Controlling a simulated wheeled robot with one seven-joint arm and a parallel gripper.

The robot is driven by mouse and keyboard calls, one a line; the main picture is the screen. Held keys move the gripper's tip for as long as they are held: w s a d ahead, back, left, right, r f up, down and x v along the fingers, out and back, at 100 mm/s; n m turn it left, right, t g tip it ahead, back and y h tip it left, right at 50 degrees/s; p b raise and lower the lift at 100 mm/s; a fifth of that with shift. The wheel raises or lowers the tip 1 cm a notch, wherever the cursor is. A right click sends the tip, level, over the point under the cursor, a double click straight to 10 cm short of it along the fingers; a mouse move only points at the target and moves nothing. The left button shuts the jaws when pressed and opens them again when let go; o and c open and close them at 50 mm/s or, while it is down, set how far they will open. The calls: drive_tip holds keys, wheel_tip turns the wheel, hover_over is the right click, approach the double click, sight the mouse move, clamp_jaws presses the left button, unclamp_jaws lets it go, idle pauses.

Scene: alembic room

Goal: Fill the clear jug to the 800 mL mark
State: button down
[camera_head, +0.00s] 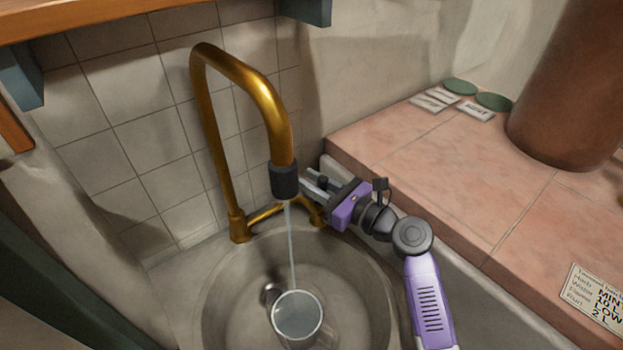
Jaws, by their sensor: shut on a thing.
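The clear jug (297,317) stands in the round sink basin, seen from above. A thin stream of water (291,245) runs from the black nozzle (284,181) of the brass tap (203,130) into it. The jug's mark and exact water level cannot be read from here. My gripper (314,186) is just right of the nozzle, at the tap's brass handle (314,210), and is shut on that handle. The fingers partly hide the handle.
The grey basin (212,310) surrounds the jug, with a drain (270,293) beside it. A pink tiled counter (430,165) on the right holds a large brown vessel (570,90), green discs (460,86), small labels and a written card (598,298). A tiled wall is behind.

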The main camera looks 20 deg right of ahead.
drive_tip(key=p, duration=0.3)
drive_tip(key=shift+w+r+g+p, duration=0.25)
drive_tip(key=shift+g+p, duration=0.05)
drive_tip(key=shift+g, duration=0.1)
drive_tip(key=shift+f+p, duration=0.1)
drive_tip(key=shift+p, duration=0.35)
drive_tip(key=shift+w+a+f+h+p, duration=0.1)
drive_tip(key=shift+f+h+p, duration=0.2)
drive_tip(key=shift+p, duration=0.2)
drive_tip(key=c, duration=1.2)
unclamp_jaws()
drive_tip(key=shift+c, duration=0.2)
